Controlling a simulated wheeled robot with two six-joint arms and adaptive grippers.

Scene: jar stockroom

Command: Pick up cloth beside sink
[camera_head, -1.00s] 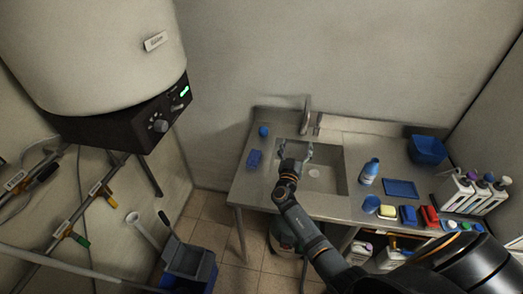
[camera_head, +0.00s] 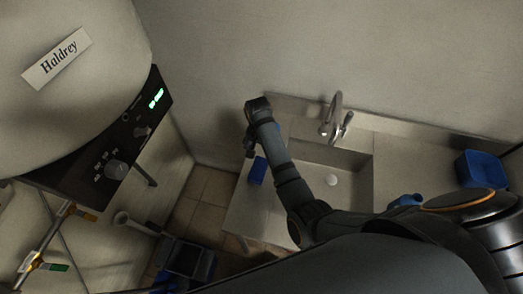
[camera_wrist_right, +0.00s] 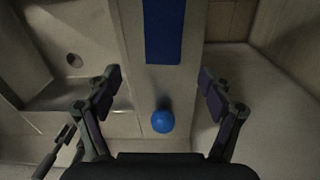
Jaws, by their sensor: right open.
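A flat blue cloth (camera_head: 257,171) lies on the steel counter to the left of the sink basin (camera_head: 331,180). It also shows as a blue rectangle (camera_wrist_right: 163,30) at the top of the right wrist view. My right gripper (camera_head: 249,144) is over the left end of the counter, just behind the cloth. In the right wrist view its fingers (camera_wrist_right: 160,80) are spread with nothing between the tips, and the cloth lies beyond them. My left gripper is not in view.
A round blue object (camera_wrist_right: 163,121) sits on the counter below my right gripper; the gripper hides it in the head view. A faucet (camera_head: 332,118) stands behind the basin. A blue bin (camera_head: 481,170) is at the right. A large labelled vessel (camera_head: 70,80) hangs at the left.

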